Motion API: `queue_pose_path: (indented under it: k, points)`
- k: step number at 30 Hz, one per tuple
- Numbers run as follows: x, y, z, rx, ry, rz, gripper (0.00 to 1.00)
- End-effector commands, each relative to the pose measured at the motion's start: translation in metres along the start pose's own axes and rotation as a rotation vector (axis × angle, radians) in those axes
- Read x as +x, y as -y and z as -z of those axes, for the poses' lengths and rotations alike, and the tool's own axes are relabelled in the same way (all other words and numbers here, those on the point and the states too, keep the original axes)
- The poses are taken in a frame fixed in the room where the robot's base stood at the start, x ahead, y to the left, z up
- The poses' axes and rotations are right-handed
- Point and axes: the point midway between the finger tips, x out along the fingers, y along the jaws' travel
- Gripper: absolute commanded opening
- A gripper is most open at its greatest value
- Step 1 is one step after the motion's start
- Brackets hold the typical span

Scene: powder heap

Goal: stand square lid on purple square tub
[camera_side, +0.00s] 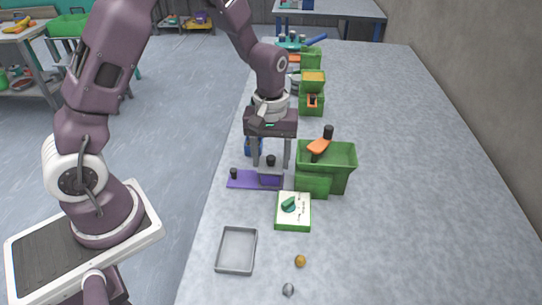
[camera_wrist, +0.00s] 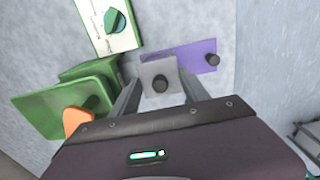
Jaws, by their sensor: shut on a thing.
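A small grey square lid (camera_wrist: 154,71) with a black knob sits between the fingers of my gripper (camera_wrist: 160,88), which is shut on it. In the side view my gripper (camera_side: 270,165) points straight down, with the lid's black knob (camera_side: 271,160) showing between the fingers. Just below is a small purple square tub (camera_side: 270,181), at the right end of a flat purple piece (camera_side: 243,180). The lid hides most of the tub in the wrist view. I cannot tell whether the lid touches the tub's rim.
The flat purple piece carries another black knob (camera_side: 234,173) at its left end. A green bin (camera_side: 343,158) with an orange-and-black tool (camera_side: 320,145) stands close on the right. A green-edged box (camera_side: 293,224) and grey tray (camera_side: 237,250) lie nearer. The table's right side is clear.

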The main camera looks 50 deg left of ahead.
Motion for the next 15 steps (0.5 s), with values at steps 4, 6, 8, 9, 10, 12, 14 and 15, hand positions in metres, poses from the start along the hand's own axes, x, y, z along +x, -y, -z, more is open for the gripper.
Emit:
queue_pose_path:
  k: [4,6,8,9,10,12,14,15]
  points:
    - [-0.0001,0.0000,0.0000,0.000,0.000,0.000,0.14]
    - [-0.0001,0.0000,0.0000,0.000,0.000,0.000,0.14]
    - [-0.0001,0.0000,0.0000,0.000,0.000,0.000,0.14]
    - [0.0001,0.0000,0.0000,0.000,0.000,0.000,0.14]
    - [0.0004,0.0000,0.0000,0.000,0.000,0.000,0.14]
    - [0.0012,0.0001,0.0000,0.000,0.000,0.000,0.14]
    - [0.0023,0.0001,0.0000,0.000,0.001,0.000,0.14]
    - [0.0031,0.0001,-0.0001,0.000,0.001,0.001,0.14]
